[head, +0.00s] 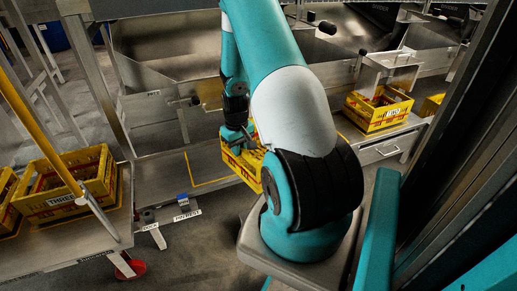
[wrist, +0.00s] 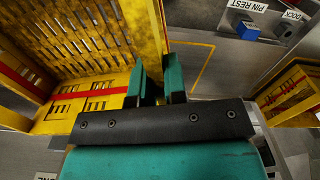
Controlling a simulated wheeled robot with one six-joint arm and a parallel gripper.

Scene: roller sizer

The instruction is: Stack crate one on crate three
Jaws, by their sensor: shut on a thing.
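Crate three (head: 62,190), yellow with a white THREE label, stands upright on the left table. Its open top shows no crate stacked on it.
Another yellow crate (head: 8,194) stands left of crate three. A yellow post (head: 40,118) slants in front of crate three. A labelled yellow crate (head: 378,109) stands on the right bench. A yellow outline (head: 205,182) marks bare bench. The PIN REST label (head: 187,215) is near a blue block (head: 183,199).

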